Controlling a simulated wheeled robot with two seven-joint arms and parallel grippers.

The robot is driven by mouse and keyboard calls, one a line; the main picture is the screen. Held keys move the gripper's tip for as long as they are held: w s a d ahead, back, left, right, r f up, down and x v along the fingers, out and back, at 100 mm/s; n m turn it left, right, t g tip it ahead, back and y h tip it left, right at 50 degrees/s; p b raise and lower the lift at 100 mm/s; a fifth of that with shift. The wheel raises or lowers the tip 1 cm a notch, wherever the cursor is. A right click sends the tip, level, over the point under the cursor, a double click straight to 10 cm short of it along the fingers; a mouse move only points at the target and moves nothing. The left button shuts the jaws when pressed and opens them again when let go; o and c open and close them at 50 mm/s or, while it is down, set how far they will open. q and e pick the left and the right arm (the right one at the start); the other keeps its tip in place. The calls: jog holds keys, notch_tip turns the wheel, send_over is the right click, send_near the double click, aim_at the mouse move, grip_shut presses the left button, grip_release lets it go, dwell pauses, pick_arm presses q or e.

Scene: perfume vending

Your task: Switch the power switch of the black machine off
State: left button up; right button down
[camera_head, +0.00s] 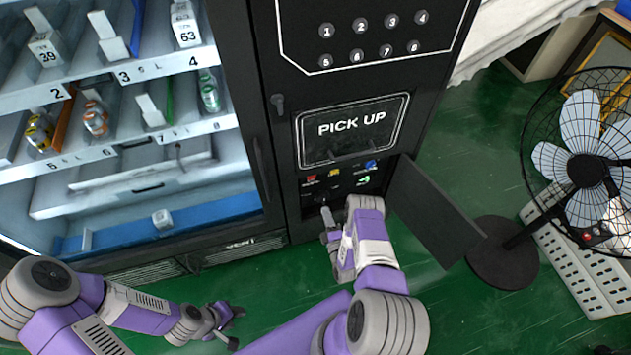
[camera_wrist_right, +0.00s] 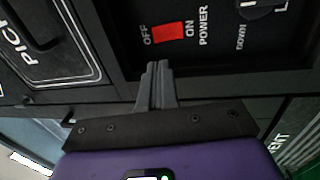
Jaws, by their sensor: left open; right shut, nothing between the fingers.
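The black machine (camera_head: 420,85) has an open lower compartment with small coloured controls. In the right wrist view, the red power switch (camera_wrist_right: 168,37) sits between the labels OFF and ON, beside the word POWER. In the head view a small red spot (camera_head: 311,178) at the compartment's left appears to be this switch. My right gripper (camera_wrist_right: 157,66) is shut and empty, its tips just short of the red switch. I cannot tell whether they touch it. In the head view my right gripper (camera_head: 327,218) is at the compartment's lower edge. My left gripper (camera_head: 230,320) is open and empty, low over the green floor.
A black knob (camera_wrist_right: 257,8) is close to the switch. The compartment's open door (camera_head: 437,215) stands out to the right of my right arm. A fan (camera_head: 585,170) stands further right. Glass-fronted shelves (camera_head: 150,75) with goods are at the left.

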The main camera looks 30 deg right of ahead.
dwell(0.3)
jog(key=b+x, duration=0.6)
jog(key=x, duration=0.8)
jog(key=shift+b, duration=0.35)
jog(key=shift+d+r, duration=0.1)
jog(key=shift+r, duration=0.05)
